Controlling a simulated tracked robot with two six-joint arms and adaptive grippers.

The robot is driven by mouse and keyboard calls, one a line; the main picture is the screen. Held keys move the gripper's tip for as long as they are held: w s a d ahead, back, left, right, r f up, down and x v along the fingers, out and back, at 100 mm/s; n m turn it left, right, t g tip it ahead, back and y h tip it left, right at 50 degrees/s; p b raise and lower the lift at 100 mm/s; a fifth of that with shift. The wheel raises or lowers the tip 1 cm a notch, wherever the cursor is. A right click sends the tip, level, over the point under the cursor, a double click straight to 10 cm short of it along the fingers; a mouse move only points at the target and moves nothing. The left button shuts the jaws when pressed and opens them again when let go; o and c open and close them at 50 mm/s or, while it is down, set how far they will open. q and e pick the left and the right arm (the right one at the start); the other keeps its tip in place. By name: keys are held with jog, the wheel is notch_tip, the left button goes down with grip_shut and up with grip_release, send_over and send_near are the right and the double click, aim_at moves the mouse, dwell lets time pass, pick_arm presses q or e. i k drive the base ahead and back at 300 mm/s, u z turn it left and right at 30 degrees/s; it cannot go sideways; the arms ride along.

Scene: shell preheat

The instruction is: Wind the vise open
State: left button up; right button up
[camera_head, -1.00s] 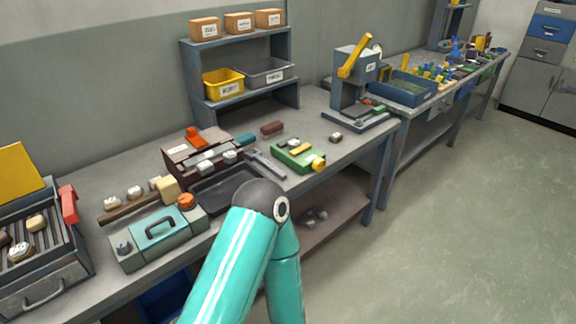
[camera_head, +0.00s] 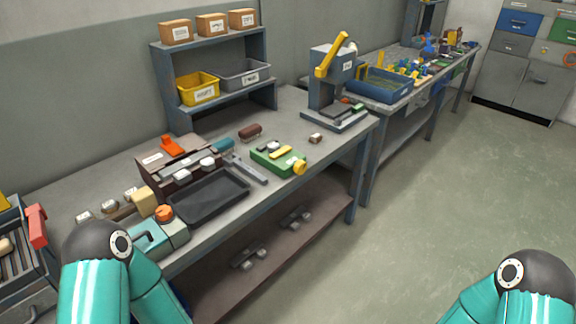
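A low green device (camera_head: 265,162) sits near the front edge of the workbench in the middle of the view. It carries a yellow bar (camera_head: 280,152) on top and a yellow knob (camera_head: 299,167) at its front right end. It looks like the vise, but I cannot tell how far its jaws stand apart. Neither gripper shows. Only the teal elbows of my arms are in view, at the lower left and lower right, both away from the green device.
A black tray (camera_head: 208,196), a brown rack (camera_head: 170,170) and a teal box (camera_head: 160,240) stand to its left. A press (camera_head: 335,85) with a yellow lever stands behind right. A shelf (camera_head: 215,90) holds bins and boxes. Open floor (camera_head: 440,190) lies to the right.

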aim_at(300, 167)
jog(key=i, duration=0.9)
